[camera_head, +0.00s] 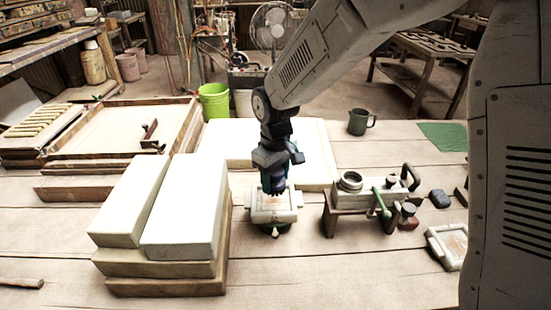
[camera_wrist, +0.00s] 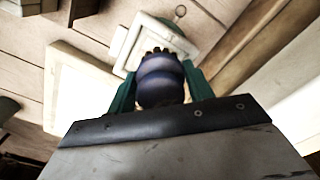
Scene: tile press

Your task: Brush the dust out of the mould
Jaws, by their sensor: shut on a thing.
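My gripper (camera_head: 275,182) points down over the mould and is shut on the brush. In the wrist view, the brush (camera_wrist: 160,80) is a rounded blue-purple handle between my two green fingers (camera_wrist: 162,84), with dark tufts at its far end. The mould (camera_head: 262,215) is a pale, squarish block with side lugs on the table, directly beneath my gripper. It also shows in the wrist view (camera_wrist: 133,48) behind the brush, with a small ring at one edge. The brush hides much of its hollow, so I cannot tell how much dust lies there or whether the bristles touch.
Stacked white slabs (camera_head: 187,210) on boards stand close to the left. A press-like stand (camera_head: 360,197) with a green lever is to the right, with another pale mould-like frame (camera_head: 436,240) beyond it. A dark mug (camera_head: 358,122) stands behind.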

